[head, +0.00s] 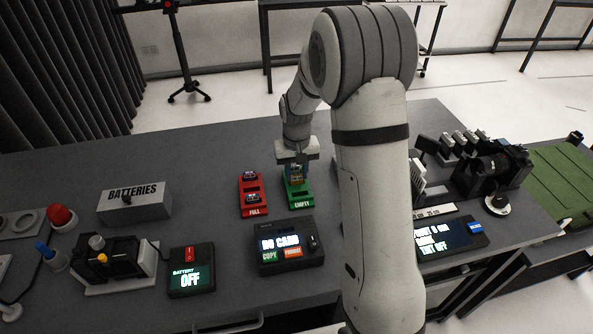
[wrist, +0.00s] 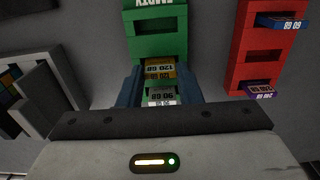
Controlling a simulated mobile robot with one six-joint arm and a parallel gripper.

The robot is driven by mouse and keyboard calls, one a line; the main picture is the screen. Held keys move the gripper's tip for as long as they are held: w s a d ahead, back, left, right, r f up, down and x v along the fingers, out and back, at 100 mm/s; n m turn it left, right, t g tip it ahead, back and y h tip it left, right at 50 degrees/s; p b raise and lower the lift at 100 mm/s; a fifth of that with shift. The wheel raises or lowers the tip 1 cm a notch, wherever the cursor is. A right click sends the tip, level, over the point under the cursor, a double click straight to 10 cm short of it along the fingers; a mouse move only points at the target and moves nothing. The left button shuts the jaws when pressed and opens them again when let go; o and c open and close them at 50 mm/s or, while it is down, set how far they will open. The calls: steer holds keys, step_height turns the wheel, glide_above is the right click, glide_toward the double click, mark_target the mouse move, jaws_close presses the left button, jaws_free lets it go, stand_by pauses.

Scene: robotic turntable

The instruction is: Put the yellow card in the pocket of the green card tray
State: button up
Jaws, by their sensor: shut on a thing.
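The green card tray (head: 299,201) lies on the bench with its EMPTY label toward the front. In the wrist view the tray (wrist: 158,46) runs up the middle, with an open dark pocket near its label. My gripper (head: 297,169) is over the tray's far part; its blue fingers (wrist: 160,82) point down at it. They are shut on the yellow card (wrist: 160,69), which lines up with the tray's middle. Whether its lower edge is inside a pocket is hidden. A white card (wrist: 162,95) shows just behind it, between the fingers in the picture.
A red card tray (head: 254,208) with a blue card (wrist: 282,22) and a purple card (wrist: 261,89) stands close beside the green one. A card reader (head: 286,246) showing NO CARD is in front. My arm hides part of the bench to the right.

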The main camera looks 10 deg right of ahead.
mark_target(297, 175)
steer(key=shift+f, duration=0.3)
steer(key=o, duration=1)
steer(key=shift+o, duration=0.2)
steer(key=shift+r, duration=0.15)
step_height(297, 175, up, 8)
steer(key=shift+f+b, duration=0.25)
steer(key=shift+b, duration=0.15)
steer(key=shift+r, duration=0.1)
steer(key=s+r+t, duration=0.1)
steer(key=s+r, duration=0.3)
steer(key=s, duration=0.9)
steer(key=s+d+r+t, duration=0.1)
steer(key=s+r, duration=0.3)
steer(key=s, duration=0.9)
steer(key=shift+d+t, duration=0.25)
steer(key=shift+t, duration=0.15)
